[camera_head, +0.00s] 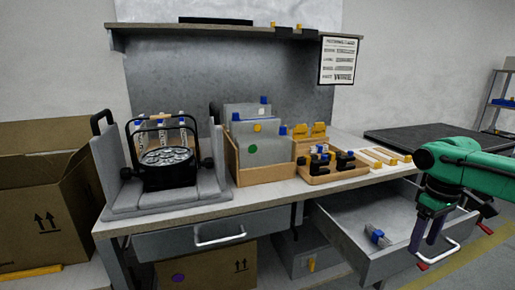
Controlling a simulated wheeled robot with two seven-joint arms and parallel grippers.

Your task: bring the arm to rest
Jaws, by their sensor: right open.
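My right arm, green and black, comes in from the right edge. A small grey piece with a blue band (376,236) lies in the drawer. My left gripper is not in view.
The workbench (215,212) holds a black par can (167,165) on a grey stand, a wooden box of grey panels (262,150), and a tray of small parts (330,176). A closed drawer (190,238) is at left. Cardboard boxes (45,205) stand left; a dark table (425,137) stands behind my arm.

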